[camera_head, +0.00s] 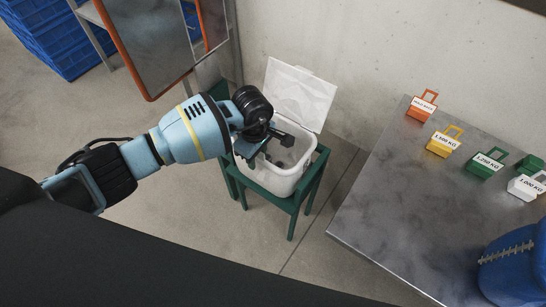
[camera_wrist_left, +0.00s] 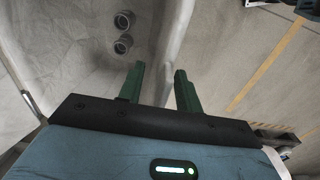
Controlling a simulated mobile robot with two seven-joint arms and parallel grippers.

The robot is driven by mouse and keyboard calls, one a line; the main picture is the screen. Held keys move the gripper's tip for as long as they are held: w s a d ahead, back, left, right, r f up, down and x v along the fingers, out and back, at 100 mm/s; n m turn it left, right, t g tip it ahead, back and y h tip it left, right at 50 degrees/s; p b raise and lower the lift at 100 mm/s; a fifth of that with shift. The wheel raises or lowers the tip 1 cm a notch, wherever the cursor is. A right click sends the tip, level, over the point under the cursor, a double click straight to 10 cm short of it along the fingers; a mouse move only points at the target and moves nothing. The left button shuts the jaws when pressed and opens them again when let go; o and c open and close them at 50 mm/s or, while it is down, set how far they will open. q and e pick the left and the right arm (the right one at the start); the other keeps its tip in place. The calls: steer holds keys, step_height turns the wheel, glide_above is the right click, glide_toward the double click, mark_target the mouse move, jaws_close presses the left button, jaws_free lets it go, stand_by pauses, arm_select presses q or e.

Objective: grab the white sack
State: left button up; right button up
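A small white block-shaped item with a handle and a "1,000 KG" label (camera_head: 525,187) stands at the right end of a row on the grey table; it is the closest match to a white sack. My left gripper (camera_head: 270,143) is far left of it, over an open white bin (camera_head: 285,183). In the left wrist view, its two green fingers (camera_wrist_left: 161,86) are apart, with the bin's pale wall (camera_wrist_left: 172,50) seen between them. I cannot tell if they touch it. Two grey round pieces (camera_wrist_left: 123,32) lie inside the bin. My right gripper is not in view.
Orange (camera_head: 422,106), yellow (camera_head: 444,142) and green (camera_head: 487,163) labelled items stand along the grey table (camera_head: 385,205). A blue bulky object (camera_head: 512,268) is at its front right. The bin stands on a green stand (camera_head: 292,205). An orange-framed panel (camera_head: 155,45) and blue crates (camera_head: 55,38) are upper left.

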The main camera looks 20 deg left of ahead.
arm_select(q)
steer(key=shift+f, duration=0.15)
jaws_close()
steer(key=shift+w, duration=0.1)
stand_by(0.3)
